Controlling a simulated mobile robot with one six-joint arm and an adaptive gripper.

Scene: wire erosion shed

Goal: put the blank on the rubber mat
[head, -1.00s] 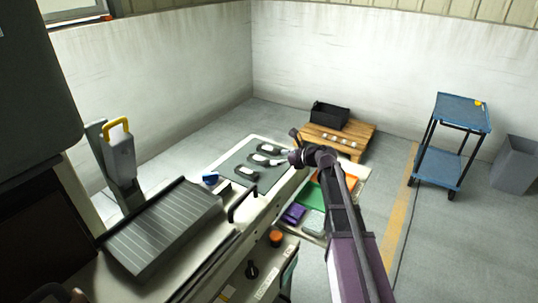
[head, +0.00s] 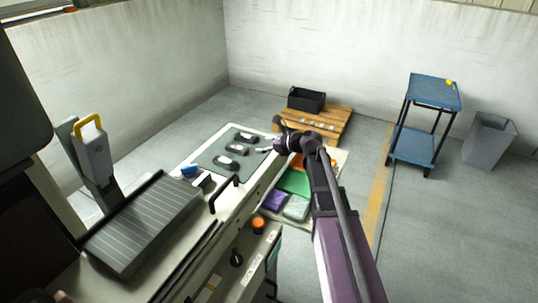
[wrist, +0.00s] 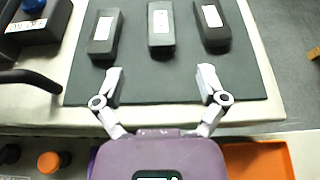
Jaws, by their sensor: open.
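The dark green-grey rubber mat (head: 213,157) lies on the pale machine table. It also shows in the wrist view (wrist: 160,88). Three dark blocks with white labels lie in a row on it: a left one (wrist: 104,40), a middle one (wrist: 161,38) and a right one (wrist: 213,38). I cannot tell which of them is the blank. My gripper (wrist: 158,76) is open and empty over the mat's front part, its fingers spread on the near side of the middle block, apart from it. It also shows in the head view (head: 268,150).
A black handle (head: 222,194) and a blue object (head: 189,170) are left of the mat. Below the table edge are an orange tray (wrist: 258,160), a green tray (head: 295,182) and a purple item (head: 275,201). A pallet (head: 330,127) with a black crate (head: 306,99) stands behind.

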